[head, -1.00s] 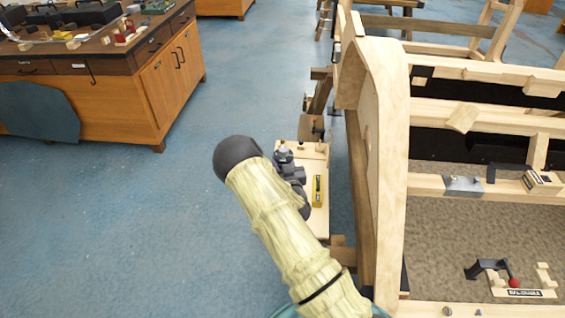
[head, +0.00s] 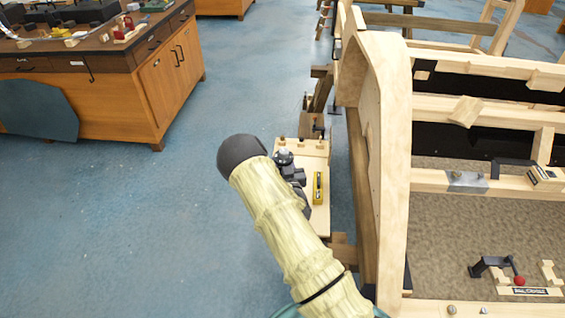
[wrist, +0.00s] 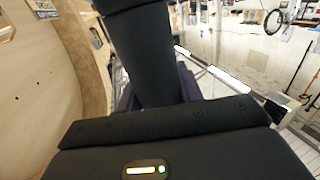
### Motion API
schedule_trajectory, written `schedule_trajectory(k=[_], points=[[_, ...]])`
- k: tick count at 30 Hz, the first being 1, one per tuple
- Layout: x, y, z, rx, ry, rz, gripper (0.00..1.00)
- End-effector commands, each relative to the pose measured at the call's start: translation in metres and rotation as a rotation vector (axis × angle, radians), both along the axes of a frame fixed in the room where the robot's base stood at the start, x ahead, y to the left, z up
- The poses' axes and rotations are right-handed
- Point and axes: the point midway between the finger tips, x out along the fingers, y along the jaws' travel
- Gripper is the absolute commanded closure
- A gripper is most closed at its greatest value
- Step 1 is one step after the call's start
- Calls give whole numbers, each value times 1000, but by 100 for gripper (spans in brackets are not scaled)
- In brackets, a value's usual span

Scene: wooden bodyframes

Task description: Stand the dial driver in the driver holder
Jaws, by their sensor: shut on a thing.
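My gripper (head: 293,180) shows in the head view as dark parts beyond my beige-sleeved arm, above a pale wooden board. Its fingertips are hidden there. In the wrist view, the dark gripper body fills the lower part and a broad dark upright shape (wrist: 140,55) rises from it. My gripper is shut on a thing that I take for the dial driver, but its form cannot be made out. I cannot clearly pick out the driver holder; small pegs or blocks stand at the board's far edge.
The pale board (head: 316,222) carries a yellow tool-like object (head: 318,188). A large wooden bodyframe (head: 395,150) stands close on the right, with a red-knobbed lever (head: 519,281) in it. A wooden cabinet (head: 165,90) stands at the far left. Blue floor between them is clear.

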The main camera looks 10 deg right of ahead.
Motion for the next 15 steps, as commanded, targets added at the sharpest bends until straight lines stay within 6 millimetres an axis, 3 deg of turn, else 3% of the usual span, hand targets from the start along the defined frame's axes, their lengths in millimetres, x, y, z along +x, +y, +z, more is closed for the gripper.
schedule_trajectory(k=[15], points=[[1,0,-27,1,-5,1,93]])
